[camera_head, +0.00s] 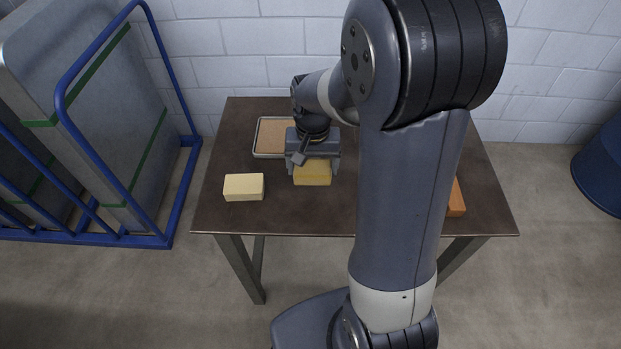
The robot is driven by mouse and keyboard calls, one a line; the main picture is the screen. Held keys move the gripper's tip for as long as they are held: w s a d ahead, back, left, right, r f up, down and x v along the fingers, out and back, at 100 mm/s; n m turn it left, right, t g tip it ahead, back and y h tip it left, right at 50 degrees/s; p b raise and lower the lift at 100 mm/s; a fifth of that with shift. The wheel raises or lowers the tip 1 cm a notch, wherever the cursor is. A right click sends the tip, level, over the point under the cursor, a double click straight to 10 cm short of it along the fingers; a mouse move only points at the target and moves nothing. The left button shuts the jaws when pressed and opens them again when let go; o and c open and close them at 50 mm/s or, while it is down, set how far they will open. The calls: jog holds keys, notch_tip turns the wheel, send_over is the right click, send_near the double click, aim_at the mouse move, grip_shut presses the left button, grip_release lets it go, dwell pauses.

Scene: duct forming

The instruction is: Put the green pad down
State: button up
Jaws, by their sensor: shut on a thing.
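My gripper (313,165) points down over the middle of the dark table (290,215). It is shut on a mustard-yellow block (312,174), with a finger on each side of it. I cannot tell whether this block touches the table. I see no green pad in this view; my arm covers part of the table.
A shallow metal tray (269,138) with a tan inside stands just behind and left of my gripper. A pale yellow block (243,187) lies at the table's left. An orange block (456,199) is partly hidden by my arm. A blue rack (163,240) stands left of the table.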

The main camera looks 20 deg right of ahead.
aim_at(312, 190)
jog(key=shift+f, duration=3.05)
jog(key=shift+f, duration=0.15)
jog(key=o, duration=0.8)
notch_tip(312, 190, up, 12)
jog(key=shift+r, duration=0.15)
